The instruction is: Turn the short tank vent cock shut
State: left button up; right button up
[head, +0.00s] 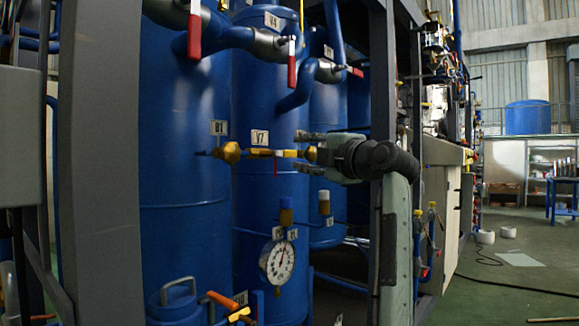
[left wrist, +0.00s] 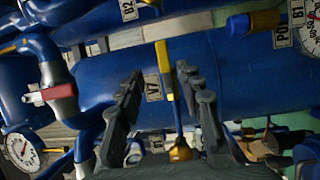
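A brass cock with a yellow handle (head: 288,153) sits on a thin horizontal line in front of the blue tanks, below a V7 tag (head: 259,137). I take it to be the vent cock, though no label names it so. My left gripper (head: 310,152) is at the right end of this cock, its fingers spread above and below the line. In the left wrist view the gripper (left wrist: 160,82) is open, with the yellow handle (left wrist: 164,70) between the fingertips and a visible gap on both sides. The V7 tag (left wrist: 153,87) is beside it. My right gripper is not in view.
Tall blue tanks (head: 185,120) stand close behind the line. Red-handled valves (head: 292,65) sit above, and a pressure gauge (head: 278,262) is below. A grey frame post (head: 97,150) stands at left. Open floor (head: 520,265) lies at right.

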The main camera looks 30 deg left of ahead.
aim_at(291, 153)
pick_arm(q)
jog(key=shift+h, duration=0.5)
jog(key=x, duration=0.7)
jog(key=shift+w, duration=0.35)
grip_shut()
